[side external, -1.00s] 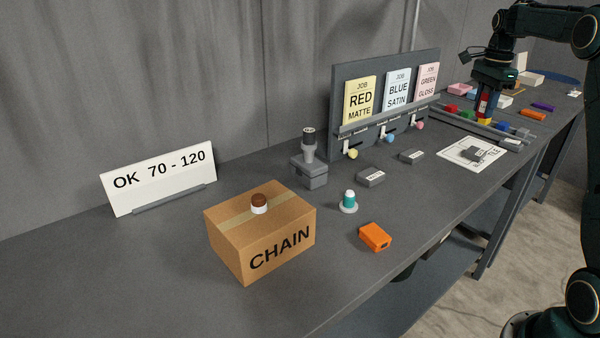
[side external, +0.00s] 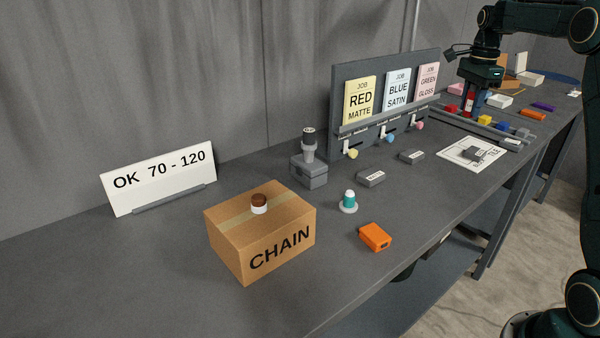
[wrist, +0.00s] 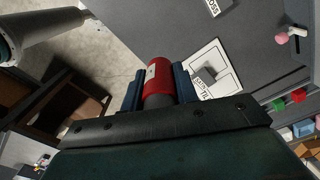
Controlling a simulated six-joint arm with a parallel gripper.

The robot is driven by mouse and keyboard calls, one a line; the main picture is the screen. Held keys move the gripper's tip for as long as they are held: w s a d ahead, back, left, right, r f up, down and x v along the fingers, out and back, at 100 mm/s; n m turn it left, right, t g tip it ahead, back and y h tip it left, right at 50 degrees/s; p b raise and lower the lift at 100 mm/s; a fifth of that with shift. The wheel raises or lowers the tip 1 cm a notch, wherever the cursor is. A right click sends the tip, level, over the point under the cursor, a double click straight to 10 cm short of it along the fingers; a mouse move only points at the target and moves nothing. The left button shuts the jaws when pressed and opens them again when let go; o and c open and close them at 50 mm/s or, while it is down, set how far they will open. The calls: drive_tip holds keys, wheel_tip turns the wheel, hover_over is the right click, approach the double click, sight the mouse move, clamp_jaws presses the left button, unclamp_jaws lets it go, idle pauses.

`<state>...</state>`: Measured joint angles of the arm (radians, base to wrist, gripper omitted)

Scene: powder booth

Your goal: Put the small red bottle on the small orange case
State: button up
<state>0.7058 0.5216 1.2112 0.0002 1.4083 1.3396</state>
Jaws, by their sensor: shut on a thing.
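The small red bottle (side external: 469,101) is between the fingers of my gripper (side external: 471,106), held above the bench toward its far end. The wrist view also shows the red bottle (wrist: 157,80) clasped between both dark blue fingers (wrist: 158,88). My gripper is shut on it. The small orange case (side external: 375,237) lies on the near part of the bench, right of the cardboard box, with nothing on it. It is well apart from my gripper, and I do not see it in the wrist view.
The cardboard CHAIN box (side external: 240,255) has a brown-topped jar (side external: 259,203) on it. A teal bottle (side external: 349,198) stands behind the orange case. Small grey blocks (side external: 371,177) and a job board (side external: 337,92) stand between. A printed sheet (side external: 470,160) lies near the bench edge.

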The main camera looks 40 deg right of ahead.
drive_tip(key=w+a+r, duration=0.1)
drive_tip(key=w+a, duration=0.2)
drive_tip(key=a, duration=0.8)
drive_tip(key=r+n, duration=0.1)
drive_tip(key=n, duration=0.1)
hover_over(375, 233)
wheel_tip(375, 233, down, 20)
drive_tip(key=shift+r, duration=0.15)
idle(0.5)
drive_tip(key=o, duration=1)
drive_tip(key=shift+c, duration=0.2)
wheel_tip(375, 233, up, 12)
